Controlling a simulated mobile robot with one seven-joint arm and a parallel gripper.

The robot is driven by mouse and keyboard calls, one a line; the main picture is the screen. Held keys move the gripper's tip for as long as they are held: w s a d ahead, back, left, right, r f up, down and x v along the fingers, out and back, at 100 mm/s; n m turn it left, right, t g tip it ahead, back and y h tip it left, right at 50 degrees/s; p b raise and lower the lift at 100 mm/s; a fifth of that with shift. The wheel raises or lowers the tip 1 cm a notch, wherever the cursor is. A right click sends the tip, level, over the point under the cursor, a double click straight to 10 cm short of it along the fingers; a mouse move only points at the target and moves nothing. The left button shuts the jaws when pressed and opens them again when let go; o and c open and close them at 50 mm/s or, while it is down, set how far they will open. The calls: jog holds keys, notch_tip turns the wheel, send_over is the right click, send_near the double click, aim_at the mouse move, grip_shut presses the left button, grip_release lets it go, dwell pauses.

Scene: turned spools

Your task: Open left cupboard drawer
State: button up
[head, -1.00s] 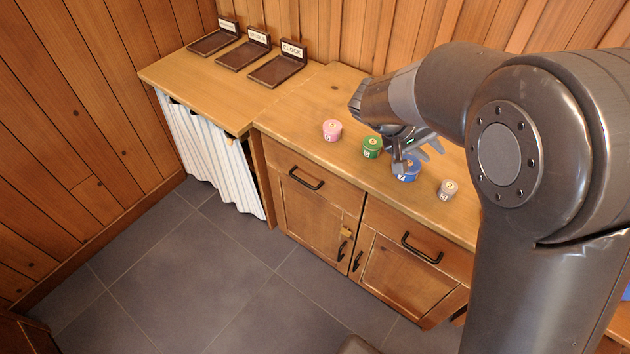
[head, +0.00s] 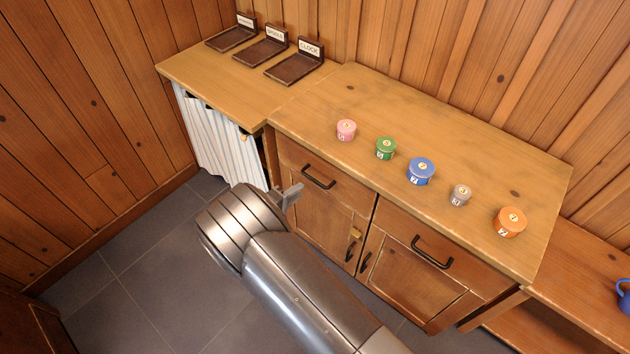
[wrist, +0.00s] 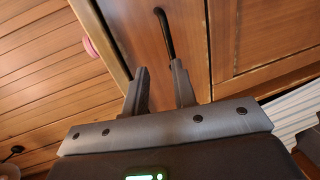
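The left cupboard drawer (head: 343,190) is shut, with its front flush in the cupboard. Its black bar handle (head: 318,178) is bare in the head view. My gripper (head: 293,194) is in front of the drawer, a little left of and below the handle. In the wrist view my gripper (wrist: 160,68) is open, its two dark fingers apart with nothing between them. The black handle (wrist: 165,32) lies just ahead of the fingertips, in line with the gap or slightly toward the right finger. I cannot tell whether they touch.
Pink (head: 346,130), green (head: 386,148), blue (head: 421,171), grey (head: 460,195) and orange (head: 510,221) spools stand on the cupboard top (head: 440,130). The right drawer handle (head: 432,252) and the doors below are shut. A striped curtain (head: 222,140) hangs at left. Floor in front is clear.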

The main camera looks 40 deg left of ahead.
aim_at(315, 180)
jog(key=shift+y, duration=0.3)
jog(key=x, duration=0.3)
jog(key=f+x, duration=0.1)
jog(key=x, duration=0.6)
jog(key=shift+a+f, duration=0.2)
jog(key=shift+f, duration=0.05)
jog(key=shift+c, duration=0.6)
jog(key=shift+s, duration=0.1)
grip_shut()
